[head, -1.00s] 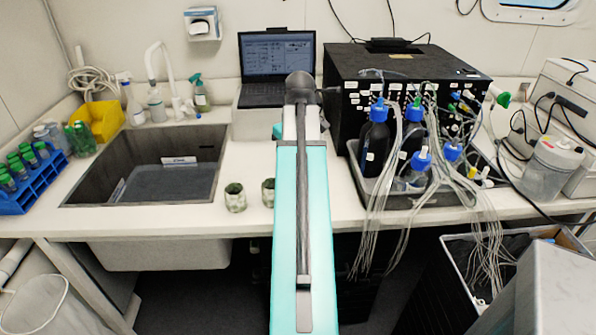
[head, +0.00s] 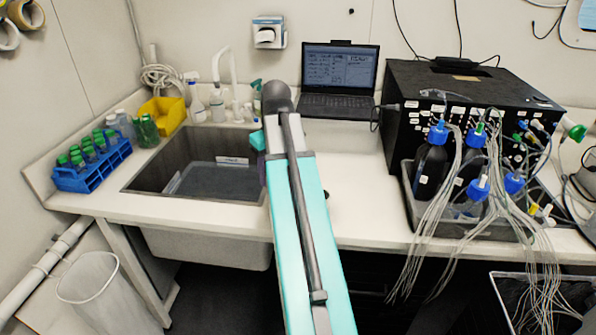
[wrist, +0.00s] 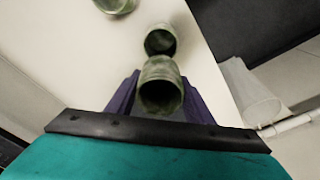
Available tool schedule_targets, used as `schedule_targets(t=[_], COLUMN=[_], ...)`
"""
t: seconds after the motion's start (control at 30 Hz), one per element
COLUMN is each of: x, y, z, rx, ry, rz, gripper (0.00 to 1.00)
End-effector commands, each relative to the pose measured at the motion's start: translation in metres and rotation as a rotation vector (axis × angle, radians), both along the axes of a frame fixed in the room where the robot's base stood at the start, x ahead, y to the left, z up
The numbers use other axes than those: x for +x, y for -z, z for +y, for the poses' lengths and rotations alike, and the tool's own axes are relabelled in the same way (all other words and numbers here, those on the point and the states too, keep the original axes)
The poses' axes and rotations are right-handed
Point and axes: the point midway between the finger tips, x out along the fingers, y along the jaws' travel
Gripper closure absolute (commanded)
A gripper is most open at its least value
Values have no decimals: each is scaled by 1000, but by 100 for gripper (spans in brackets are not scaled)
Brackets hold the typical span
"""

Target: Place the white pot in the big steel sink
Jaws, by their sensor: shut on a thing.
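The big steel sink (head: 190,150) is set in the counter left of my arm in the head view. My gripper (wrist: 160,82) is shut on a green-and-white mottled pot (wrist: 160,92), with a purple finger on either side and the open mouth facing the camera. A similar pot (wrist: 160,38) is just beyond it; I cannot tell whether they touch. A third pot (wrist: 115,4) is cut off at the top. No plainly white pot shows. My arm hides the pots in the head view.
A blue rack of green-capped tubes (head: 92,168) and a yellow bin (head: 165,112) stand left of the sink. Bottles (head: 207,105) and the tap stand behind it. A laptop (head: 338,75) and a black box with bottles and tubing (head: 465,90) are to the right.

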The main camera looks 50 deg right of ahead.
Motion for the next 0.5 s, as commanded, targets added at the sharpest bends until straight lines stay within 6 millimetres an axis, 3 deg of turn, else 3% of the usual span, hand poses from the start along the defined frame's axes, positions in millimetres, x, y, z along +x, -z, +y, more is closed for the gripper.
schedule_targets(t=[0.2,0.5], x=[35,73], y=[-4,-10], z=[54,131], rx=[0,0], ry=[-58,-130], rz=[-1,-1], gripper=[81,81])
